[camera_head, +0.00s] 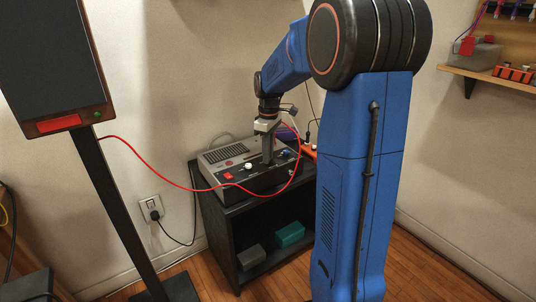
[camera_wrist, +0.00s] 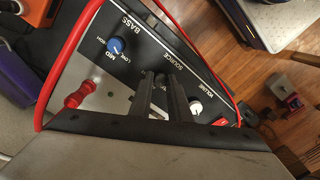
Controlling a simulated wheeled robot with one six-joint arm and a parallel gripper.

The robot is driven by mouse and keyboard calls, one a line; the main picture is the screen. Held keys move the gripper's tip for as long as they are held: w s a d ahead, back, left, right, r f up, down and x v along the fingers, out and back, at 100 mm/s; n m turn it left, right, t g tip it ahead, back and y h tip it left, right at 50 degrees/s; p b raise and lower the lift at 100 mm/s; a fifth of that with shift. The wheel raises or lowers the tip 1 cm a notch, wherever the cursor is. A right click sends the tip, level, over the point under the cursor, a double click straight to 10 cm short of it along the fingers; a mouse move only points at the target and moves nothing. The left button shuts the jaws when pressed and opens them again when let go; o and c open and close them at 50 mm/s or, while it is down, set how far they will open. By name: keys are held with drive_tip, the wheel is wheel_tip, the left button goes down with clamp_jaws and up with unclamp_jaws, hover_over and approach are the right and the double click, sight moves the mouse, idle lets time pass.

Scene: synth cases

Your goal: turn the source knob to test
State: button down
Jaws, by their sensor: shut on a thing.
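A dark-faced audio unit (camera_head: 264,181) with a grey top stands on a black shelf unit. In the wrist view its panel (camera_wrist: 150,58) carries the printed words BASS, SOURCE and VOLUME. My gripper (camera_wrist: 162,82) points down at the panel beside the SOURCE label and is shut on the source knob there. The fingers hide nearly all of that knob, so its pointer and position marks cannot be read. In the head view my gripper (camera_head: 267,160) is low over the unit's front part.
A blue bass knob (camera_wrist: 116,45) and a white volume knob (camera_wrist: 195,107) flank the fingers. A red plug (camera_wrist: 80,95) and a looping red cable (camera_head: 180,185) lie close by. A red button (camera_head: 228,176) sits at the panel's left. Grey and teal boxes (camera_head: 289,235) rest on the lower shelf.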

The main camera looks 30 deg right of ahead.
drive_tip(key=m, duration=1.2)
drive_tip(key=shift+m, duration=0.4)
drive_tip(key=m, duration=0.4)
drive_tip(key=shift+t, duration=0.3)
drive_tip(key=shift+m, duration=2)
drive_tip(key=c, duration=1.7)
unclamp_jaws()
drive_tip(key=shift+o, duration=0.2)
drive_tip(key=shift+r, duration=0.15)
wheel_tip(320, 180, up, 17)
drive_tip(key=shift+s, duration=0.35)
